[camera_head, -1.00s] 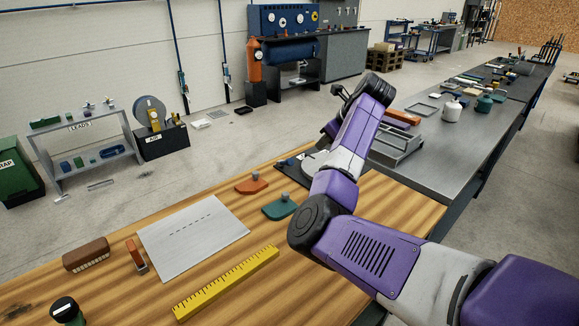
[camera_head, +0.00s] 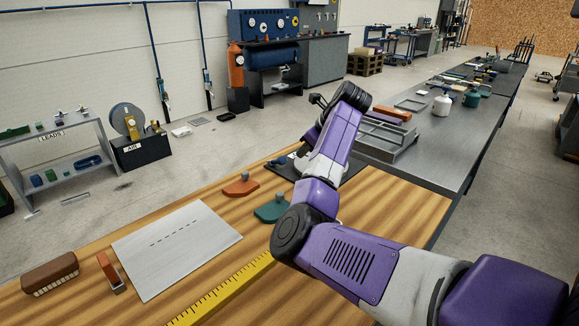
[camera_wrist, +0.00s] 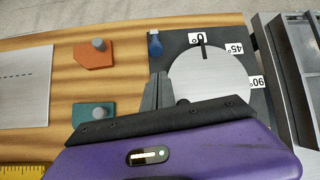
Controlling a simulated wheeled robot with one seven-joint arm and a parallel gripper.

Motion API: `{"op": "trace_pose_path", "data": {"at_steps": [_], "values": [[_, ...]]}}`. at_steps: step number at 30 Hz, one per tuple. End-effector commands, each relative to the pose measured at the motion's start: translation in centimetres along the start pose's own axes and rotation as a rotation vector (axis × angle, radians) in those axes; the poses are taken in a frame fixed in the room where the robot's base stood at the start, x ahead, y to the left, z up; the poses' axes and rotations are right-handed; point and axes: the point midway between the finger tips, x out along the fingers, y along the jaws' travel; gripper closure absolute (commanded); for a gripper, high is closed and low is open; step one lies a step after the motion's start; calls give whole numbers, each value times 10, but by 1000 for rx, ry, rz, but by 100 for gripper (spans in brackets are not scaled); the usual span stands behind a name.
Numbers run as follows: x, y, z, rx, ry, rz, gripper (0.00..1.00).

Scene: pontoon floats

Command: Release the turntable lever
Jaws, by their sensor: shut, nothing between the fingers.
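The turntable is a pale grey disc (camera_wrist: 203,78) on a black plate (camera_wrist: 225,28) marked 0, 45 and 90 degrees. The disc's dark line is near the 0 mark. A small blue lever (camera_wrist: 155,45) stands at the plate's upper left corner, beside the disc; it also shows in the head view (camera_head: 279,160). My gripper (camera_wrist: 159,76) is shut and empty. In the wrist view its fingertips appear just below the lever, at the disc's left edge, with a gap between them and the lever. My arm hides most of the disc in the head view.
An orange knobbed plate (camera_wrist: 94,54) and a green one (camera_wrist: 93,113) lie left of the turntable. A grey metal frame (camera_wrist: 293,75) stands close on its right. A white sheet (camera_head: 177,248) and a yellow ruler (camera_head: 226,290) lie on the wooden bench.

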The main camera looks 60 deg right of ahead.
Motion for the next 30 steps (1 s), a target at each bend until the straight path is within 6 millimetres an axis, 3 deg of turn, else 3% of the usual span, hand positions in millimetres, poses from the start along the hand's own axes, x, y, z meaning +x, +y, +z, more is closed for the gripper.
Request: {"op": "trace_pose_path", "data": {"at_steps": [7, 21, 30], "values": [[14, 0, -1, 0, 2, 2, 100], [88, 0, -1, 1, 1, 2, 100], [100, 0, 0, 1, 0, -1, 100]]}}
